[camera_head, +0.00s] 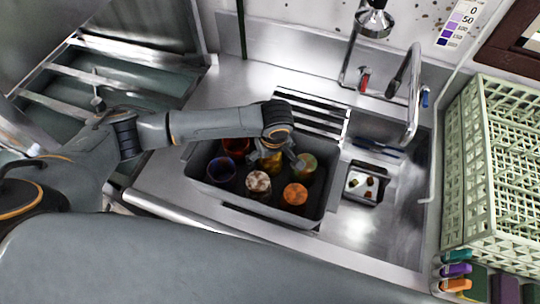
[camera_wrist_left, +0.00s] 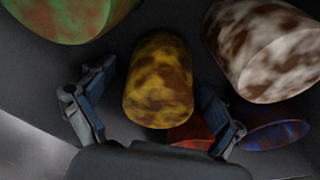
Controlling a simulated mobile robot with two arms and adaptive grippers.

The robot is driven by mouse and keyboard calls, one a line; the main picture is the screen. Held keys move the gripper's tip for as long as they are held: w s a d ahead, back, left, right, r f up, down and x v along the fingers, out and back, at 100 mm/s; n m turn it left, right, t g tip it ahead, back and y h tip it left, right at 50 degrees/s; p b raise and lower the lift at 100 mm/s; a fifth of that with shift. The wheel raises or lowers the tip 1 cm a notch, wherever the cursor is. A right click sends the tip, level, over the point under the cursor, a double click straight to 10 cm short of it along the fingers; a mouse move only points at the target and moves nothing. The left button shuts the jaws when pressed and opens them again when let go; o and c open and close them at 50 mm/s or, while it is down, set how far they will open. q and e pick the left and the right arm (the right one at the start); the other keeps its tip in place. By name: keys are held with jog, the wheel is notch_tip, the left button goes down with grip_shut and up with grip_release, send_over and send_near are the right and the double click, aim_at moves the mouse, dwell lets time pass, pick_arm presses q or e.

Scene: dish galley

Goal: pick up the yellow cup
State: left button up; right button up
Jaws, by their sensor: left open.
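The yellow cup (camera_wrist_left: 158,80), mottled yellow and brown, stands in a dark grey bin (camera_head: 262,209). In the left wrist view it is between the two spread fingers of my left gripper (camera_wrist_left: 156,95), with a gap on both sides. In the head view my left gripper (camera_head: 275,163) is over the bin's back middle and hides most of the yellow cup (camera_head: 271,167). The gripper is open and holds nothing. My right gripper is in neither view.
Other cups crowd the bin: red (camera_head: 236,146), blue (camera_head: 221,169), brown-and-white (camera_head: 258,184), orange (camera_head: 294,194) and green (camera_head: 305,163). A sink (camera_head: 390,235) with taps lies to the right, holding a small tray (camera_head: 379,193). A green rack (camera_head: 495,170) stands far right.

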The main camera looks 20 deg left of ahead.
pick_arm(q)
jog(key=c, duration=1.3)
jog(key=shift+o, duration=0.2)
jog(key=shift+r, duration=0.1)
